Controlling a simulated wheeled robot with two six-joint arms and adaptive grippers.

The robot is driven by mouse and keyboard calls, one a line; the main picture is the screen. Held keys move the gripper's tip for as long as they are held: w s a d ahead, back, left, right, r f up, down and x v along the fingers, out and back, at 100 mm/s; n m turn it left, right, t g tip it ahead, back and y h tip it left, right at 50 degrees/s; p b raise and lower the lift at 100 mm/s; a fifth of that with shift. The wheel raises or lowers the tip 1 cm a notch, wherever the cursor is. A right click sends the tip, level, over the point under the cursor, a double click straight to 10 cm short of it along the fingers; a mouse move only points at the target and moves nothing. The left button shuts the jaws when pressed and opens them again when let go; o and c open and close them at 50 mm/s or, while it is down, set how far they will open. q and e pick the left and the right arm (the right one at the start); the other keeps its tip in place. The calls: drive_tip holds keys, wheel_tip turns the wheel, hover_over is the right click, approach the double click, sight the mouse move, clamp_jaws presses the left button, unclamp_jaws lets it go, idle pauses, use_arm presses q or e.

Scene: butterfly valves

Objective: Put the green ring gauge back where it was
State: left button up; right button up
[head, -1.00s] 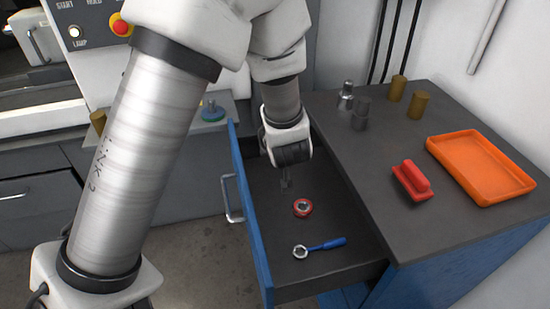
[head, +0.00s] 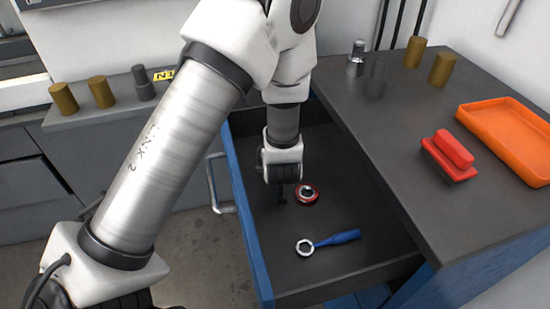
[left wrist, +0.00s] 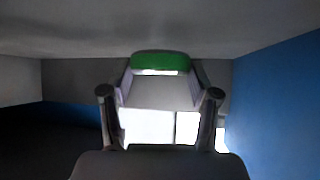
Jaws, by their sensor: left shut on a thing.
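My left gripper (head: 283,194) points down inside the open drawer, just left of a red ring gauge (head: 307,194). In the left wrist view my left gripper (left wrist: 160,80) is shut on a green piece (left wrist: 160,61), which shows between its fingertips and looks like the green ring gauge. Its ring shape does not show there, and the gripper hides it in the head view. I cannot tell whether it touches the drawer floor. My right gripper is not in view.
The drawer (head: 340,265) also holds a blue-handled ring tool (head: 335,239) in front. Its blue side wall (head: 240,215) stands close on the left. On the cabinet top are a red-handled block (head: 449,157), an orange tray (head: 508,140) and several cylinders.

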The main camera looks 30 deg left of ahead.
use_arm(q)
drive_tip(key=shift+f, duration=0.6)
drive_tip(key=o, duration=1.1)
drive_tip(key=shift+f, duration=0.1)
drive_tip(key=o, duration=0.5)
